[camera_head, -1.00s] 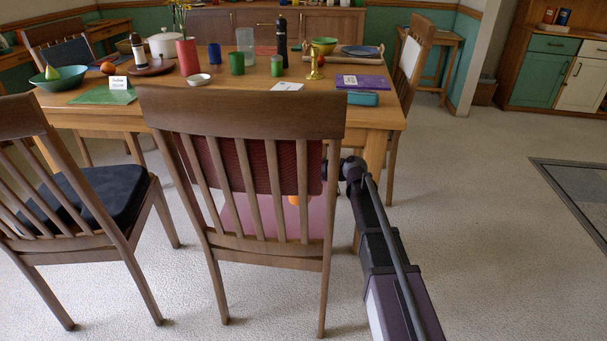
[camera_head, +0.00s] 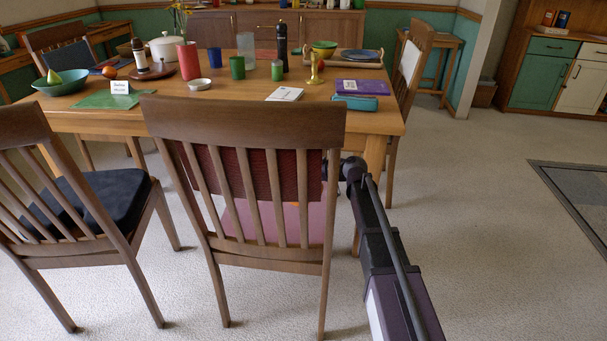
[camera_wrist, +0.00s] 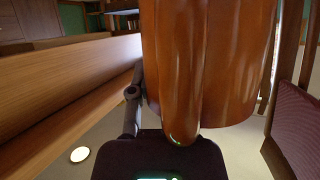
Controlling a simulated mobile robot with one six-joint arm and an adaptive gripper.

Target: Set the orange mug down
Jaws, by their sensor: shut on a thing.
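The orange mug (camera_wrist: 205,65) fills the upper middle of the wrist view, very close, its glossy side toward the camera. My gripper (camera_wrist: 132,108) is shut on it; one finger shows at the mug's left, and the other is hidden. In the head view, only a tiny orange patch of the mug (camera_head: 296,204) shows between the chair slats, below the red backrest pad and over the pink seat. My gripper is hidden there behind the chair. I cannot see anything touching the mug's underside.
A wooden chair (camera_head: 242,121) stands in front of my gripper. The dining table (camera_head: 220,116) holds several items, including a notepad (camera_head: 284,94), purple book (camera_head: 361,86), teal case (camera_head: 355,103) and brass candlestick (camera_head: 315,68). The table's near right corner is bare. Open floor (camera_head: 470,230) lies right.

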